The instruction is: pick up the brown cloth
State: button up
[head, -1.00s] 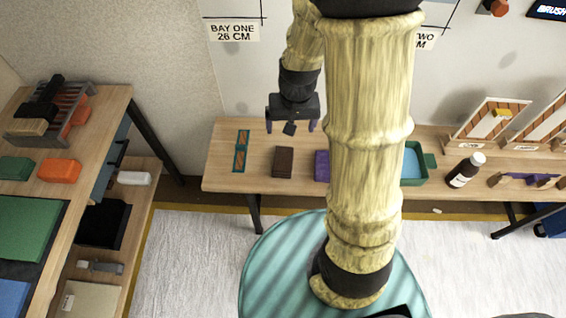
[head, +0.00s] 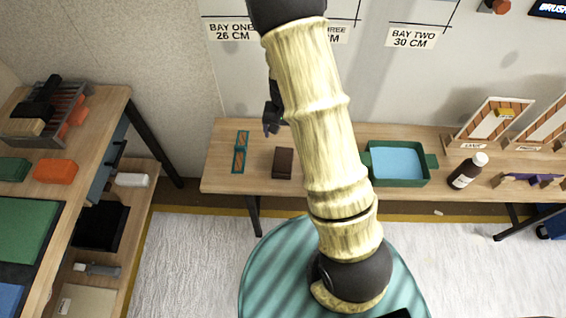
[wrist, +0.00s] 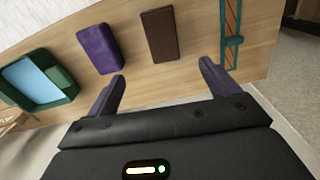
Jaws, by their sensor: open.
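The brown cloth (head: 283,163) is a dark brown folded rectangle lying on the wooden bench against the wall. It also shows at the top middle of the wrist view (wrist: 160,34). My gripper (wrist: 162,72) is open and empty, with the cloth beyond its purple fingertips, roughly between their lines and apart from them. In the head view my gripper (head: 272,120) is partly hidden behind my arm, above and slightly left of the cloth.
A purple block (wrist: 98,48) lies beside the cloth, hidden by my arm in the head view. A teal-edged frame (head: 240,152) lies on its other side. A green tub (head: 428,178) with blue inside and a brown bottle (head: 463,176) stand farther right on the bench.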

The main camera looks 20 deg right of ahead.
jog(key=b, duration=0.1)
send_over(283, 160)
jog(key=f, duration=1)
jog(key=shift+d+f, duration=0.1)
jog(key=shift+d, duration=0.2)
jog(key=shift+f, duration=0.15)
jog(key=shift+f, duration=0.15)
jog(key=f, duration=0.5)
jog(key=shift+a, duration=0.3)
jog(key=c, duration=1.1)
